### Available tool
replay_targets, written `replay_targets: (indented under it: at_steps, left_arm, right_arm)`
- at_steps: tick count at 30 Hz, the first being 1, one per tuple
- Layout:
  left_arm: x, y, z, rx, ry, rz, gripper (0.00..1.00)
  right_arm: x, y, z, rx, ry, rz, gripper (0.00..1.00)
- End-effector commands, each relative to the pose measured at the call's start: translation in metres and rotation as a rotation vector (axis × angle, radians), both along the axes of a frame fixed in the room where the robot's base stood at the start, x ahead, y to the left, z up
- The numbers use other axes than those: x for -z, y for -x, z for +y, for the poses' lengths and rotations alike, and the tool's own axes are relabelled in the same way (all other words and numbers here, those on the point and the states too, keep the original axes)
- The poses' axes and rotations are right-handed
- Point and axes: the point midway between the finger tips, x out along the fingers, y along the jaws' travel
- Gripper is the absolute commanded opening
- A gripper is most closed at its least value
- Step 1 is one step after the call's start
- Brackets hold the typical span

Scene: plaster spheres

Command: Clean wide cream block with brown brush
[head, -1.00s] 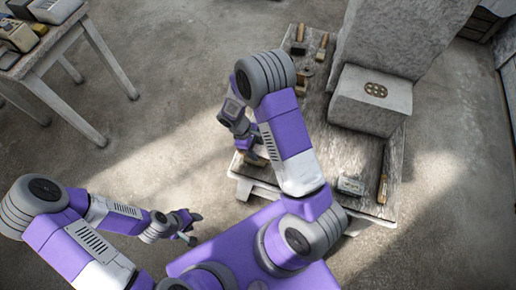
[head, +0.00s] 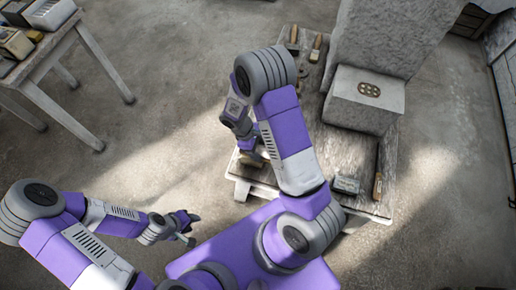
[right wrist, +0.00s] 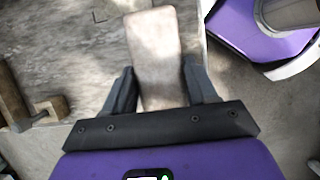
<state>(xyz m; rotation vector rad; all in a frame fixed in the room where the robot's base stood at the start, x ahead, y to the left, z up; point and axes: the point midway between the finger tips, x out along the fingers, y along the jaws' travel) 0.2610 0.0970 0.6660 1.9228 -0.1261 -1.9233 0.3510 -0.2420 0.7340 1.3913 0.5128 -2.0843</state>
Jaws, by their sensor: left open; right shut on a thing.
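My right gripper (head: 247,149) is low over the left edge of the worktable (head: 262,188), partly hidden by its own arm. In the right wrist view its fingers (right wrist: 160,88) are shut on a wide beige block, which looks like the wide cream block (right wrist: 156,50). A little of it shows below the gripper in the head view (head: 254,160). Brushes lie on the table: one with a tan handle (head: 316,45) and a dark one (head: 293,38) at the far end. I cannot tell which is the brown brush. My left gripper (head: 190,229) is open and empty, left of the table.
A large grey block (head: 363,100) with a round holed disc (head: 369,89) on top stands on the table. Another table (head: 50,65) stands far left.

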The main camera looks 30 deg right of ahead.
Motion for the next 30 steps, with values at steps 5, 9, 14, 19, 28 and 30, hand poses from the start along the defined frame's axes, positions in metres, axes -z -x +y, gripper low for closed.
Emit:
replay_targets:
  at_steps: [5, 9, 14, 19, 28, 30]
  left_arm:
    - [-0.013, 0.0, 0.0, 0.0, 0.0, 0.0, 0.43]
    - [-0.012, 0.0, 0.0, 0.0, 0.0, 0.0, 0.43]
    - [-0.012, 0.0, 0.0, 0.0, 0.0, 0.0, 0.43]
    - [-0.023, 0.0, 0.0, 0.0, 0.0, 0.0, 0.43]
    - [-0.045, 0.0, 0.0, 0.0, 0.0, 0.0, 0.43]
    - [-0.044, 0.0, 0.0, 0.0, 0.0, 0.0, 0.43]
  right_arm:
    - [-0.016, 0.0, 0.0, -0.001, 0.0, 0.0, 0.33]
    - [-0.015, 0.0, 0.0, -0.001, 0.0, 0.0, 0.33]
    - [-0.015, 0.0, 0.0, 0.0, 0.0, 0.0, 0.33]
    - [-0.029, 0.0, 0.0, 0.0, -0.001, -0.001, 0.33]
    - [-0.057, 0.0, 0.0, 0.0, -0.001, -0.001, 0.33]
    - [-0.056, 0.0, 0.0, 0.0, -0.001, -0.001, 0.33]
